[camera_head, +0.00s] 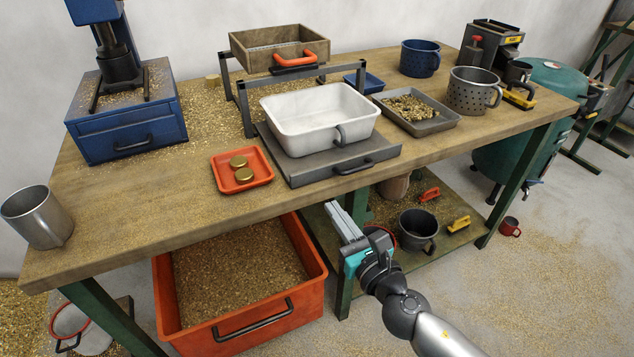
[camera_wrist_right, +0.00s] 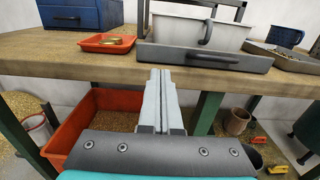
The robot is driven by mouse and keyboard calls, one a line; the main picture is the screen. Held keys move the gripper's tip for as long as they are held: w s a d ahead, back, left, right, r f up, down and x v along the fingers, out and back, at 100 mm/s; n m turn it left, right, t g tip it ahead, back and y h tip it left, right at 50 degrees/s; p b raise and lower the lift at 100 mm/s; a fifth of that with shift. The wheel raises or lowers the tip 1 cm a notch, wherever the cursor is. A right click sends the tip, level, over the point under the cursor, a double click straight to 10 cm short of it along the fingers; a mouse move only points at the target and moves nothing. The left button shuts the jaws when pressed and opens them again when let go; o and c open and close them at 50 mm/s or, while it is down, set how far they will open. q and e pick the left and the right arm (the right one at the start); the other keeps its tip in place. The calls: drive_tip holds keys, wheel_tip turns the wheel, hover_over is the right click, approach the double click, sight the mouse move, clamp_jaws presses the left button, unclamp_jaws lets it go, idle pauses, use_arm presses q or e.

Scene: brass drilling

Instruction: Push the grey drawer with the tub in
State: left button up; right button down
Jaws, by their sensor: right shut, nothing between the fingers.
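The grey drawer (camera_head: 310,178) sticks out toward me on the wooden table, under a dark metal frame. A black handle is on its front. The white tub (camera_head: 320,122) stands upright on it, with a grey hook-like handle on its front side. In the right wrist view the drawer front (camera_wrist_right: 205,58) and the tub (camera_wrist_right: 185,32) show just beyond the fingers. My right gripper (camera_head: 340,222) is shut and empty, in front of the table edge and below the drawer, apart from it. It also shows in the right wrist view (camera_wrist_right: 160,75). My left gripper is not in view.
A red tray (camera_head: 242,182) with two brass discs lies left of the drawer. A grey tray (camera_head: 434,126) of shavings lies right of it. A wooden box (camera_head: 236,48) with an orange handle sits on the frame. An orange bin (camera_head: 317,262) stands below the table.

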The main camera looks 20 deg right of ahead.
sight(310, 177)
drive_tip(key=w, duration=0.7)
drive_tip(key=shift+a, duration=0.35)
drive_tip(key=shift+w, duration=0.65)
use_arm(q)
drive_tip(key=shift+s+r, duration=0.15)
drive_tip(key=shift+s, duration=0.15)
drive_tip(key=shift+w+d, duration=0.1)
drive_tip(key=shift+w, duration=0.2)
